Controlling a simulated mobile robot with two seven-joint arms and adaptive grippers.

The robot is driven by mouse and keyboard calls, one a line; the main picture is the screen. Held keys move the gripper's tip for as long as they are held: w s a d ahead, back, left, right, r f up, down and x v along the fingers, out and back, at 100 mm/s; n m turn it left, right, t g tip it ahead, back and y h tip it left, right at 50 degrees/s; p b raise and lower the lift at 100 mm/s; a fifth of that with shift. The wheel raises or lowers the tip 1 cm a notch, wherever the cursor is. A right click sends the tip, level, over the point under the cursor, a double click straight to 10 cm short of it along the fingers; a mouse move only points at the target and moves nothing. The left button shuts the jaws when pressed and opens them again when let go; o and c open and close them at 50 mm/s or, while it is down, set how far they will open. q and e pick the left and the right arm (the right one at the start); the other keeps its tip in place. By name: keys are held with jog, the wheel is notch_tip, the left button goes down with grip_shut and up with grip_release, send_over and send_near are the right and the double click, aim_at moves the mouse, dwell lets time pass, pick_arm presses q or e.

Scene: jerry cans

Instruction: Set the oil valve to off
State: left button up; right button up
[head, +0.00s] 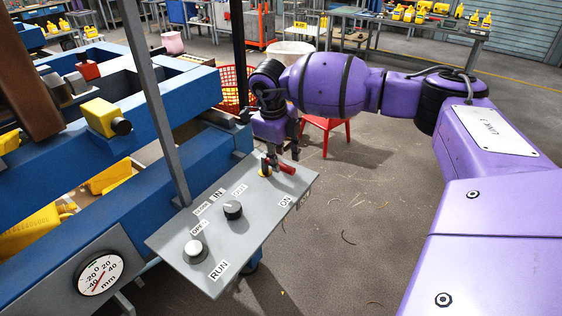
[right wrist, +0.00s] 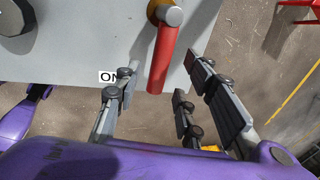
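The oil valve is a red lever on a yellow base (head: 265,168), mounted at the far right end of the grey control panel. In the head view its red handle (head: 287,169) points right. The handle also shows in the right wrist view (right wrist: 161,62), hanging down from its round pivot (right wrist: 170,15). An ON label (right wrist: 107,77) sits left of the handle's end there. My right gripper (head: 284,155) is open above the valve. In the wrist view its fingers (right wrist: 161,80) lie on either side of the handle's lower end, with gaps. My left gripper is not in view.
The grey panel (head: 176,247) also carries a black knob (head: 233,210) and a white-topped knob (head: 195,251). A dial gauge (head: 99,274) and blue machine stand left. A red stool (head: 328,125) and red basket (head: 236,84) stand behind. Floor right of the panel is clear.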

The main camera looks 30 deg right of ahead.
jog(key=shift+d+f, duration=0.2)
jog(key=shift+f, duration=0.9)
grip_shut()
